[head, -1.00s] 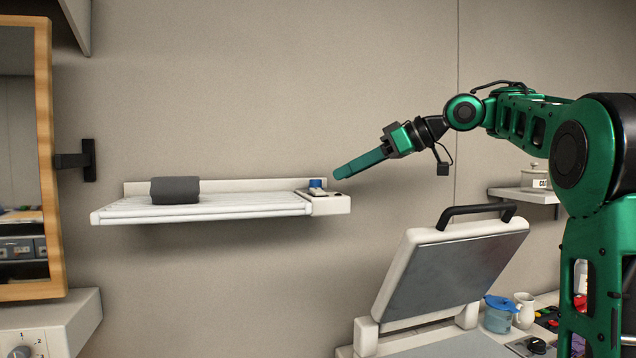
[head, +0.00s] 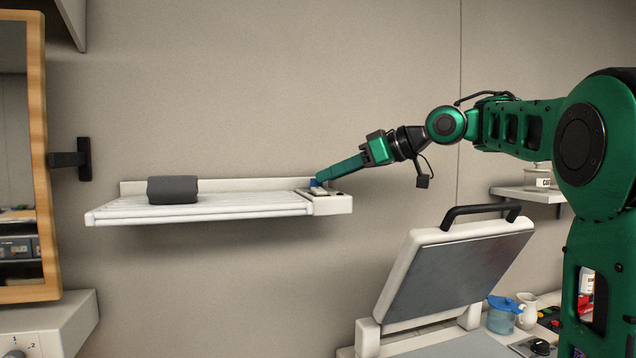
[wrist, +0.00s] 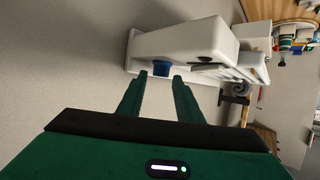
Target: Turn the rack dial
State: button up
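The rack (head: 210,210) is a white slatted shelf on the wall, with a control box (head: 333,205) at its right end. The blue rack dial (head: 316,183) stands on that box near the wall and is partly hidden by my fingers in the head view. My gripper (head: 322,178) reaches down to the dial from the upper right. In the wrist view the dial (wrist: 162,68) shows just beyond the tips of my gripper (wrist: 154,78), between the lines of the two fingers. The fingers are apart with nothing between them. Contact with the dial cannot be told.
A dark rolled cloth (head: 173,189) lies on the rack. A light switch-like piece (head: 319,191) is on the box near the dial. Below right stands a raised press lid (head: 455,265) with a black handle. The wall behind the dial is close; the air above the rack is clear.

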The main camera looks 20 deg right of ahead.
aim_at(317, 184)
jog(key=shift+x, duration=1.7)
jog(key=c, duration=0.7)
jog(key=shift+c, duration=0.2)
jog(key=shift+d+n+y, duration=0.15)
jog(key=shift+n+y, duration=0.15)
jog(key=shift+g, duration=0.3)
jog(key=o, duration=0.7)
jog(key=shift+o, duration=0.2)
jog(key=shift+r, duration=0.1)
